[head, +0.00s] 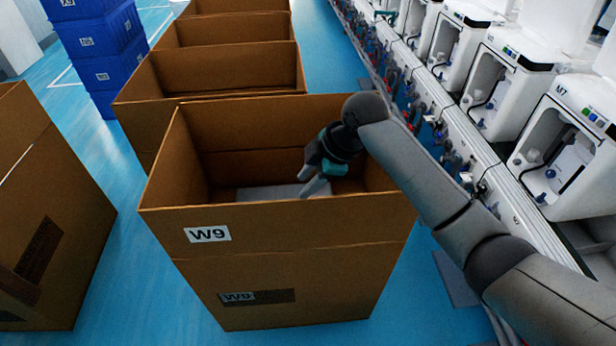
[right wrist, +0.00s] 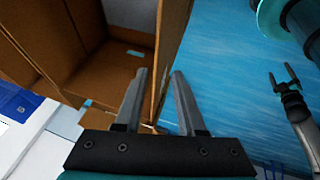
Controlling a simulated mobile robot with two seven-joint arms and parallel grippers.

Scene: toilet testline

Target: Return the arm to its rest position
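My right arm (head: 430,185) reaches in from the right in the head view. Its gripper (head: 308,190) hangs over the open cardboard box marked W9 (head: 210,255), tilted downward. The right gripper (right wrist: 158,80) shows in the right wrist view with its two fingers apart and nothing held between them. A box wall edge shows behind the fingers there. My left arm is outside the head view. What looks like my left gripper (right wrist: 283,82) shows at the right of the right wrist view, fingers apart and empty.
A flat grey thing (head: 270,193) lies inside the W9 box. More open boxes (head: 225,70) stand behind it, and another box (head: 50,220) stands left. Blue crates (head: 105,45) are stacked at the back left. A line with white machines (head: 565,150) runs along the right.

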